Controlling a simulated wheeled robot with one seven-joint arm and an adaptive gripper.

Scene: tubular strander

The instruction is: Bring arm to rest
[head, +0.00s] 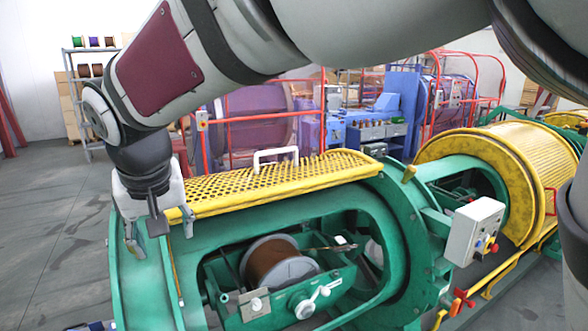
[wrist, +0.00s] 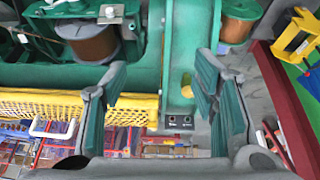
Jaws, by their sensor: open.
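My arm reaches in from the top right of the head view and bends down at the left. My gripper (head: 158,232) hangs fingers-down over the left end of the green strander frame (head: 118,275). In the wrist view, my gripper (wrist: 160,75) has its two pads wide apart, with nothing between them but the green frame beyond. The gripper is open and empty. Whether a fingertip touches the frame I cannot tell.
A yellow perforated guard (head: 270,183) with a white handle (head: 275,155) lies just right of my gripper. A copper-coloured spool (head: 277,262) sits inside the green frame. A grey control box (head: 473,232) stands out at the right. Grey floor (head: 45,220) is clear at the left.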

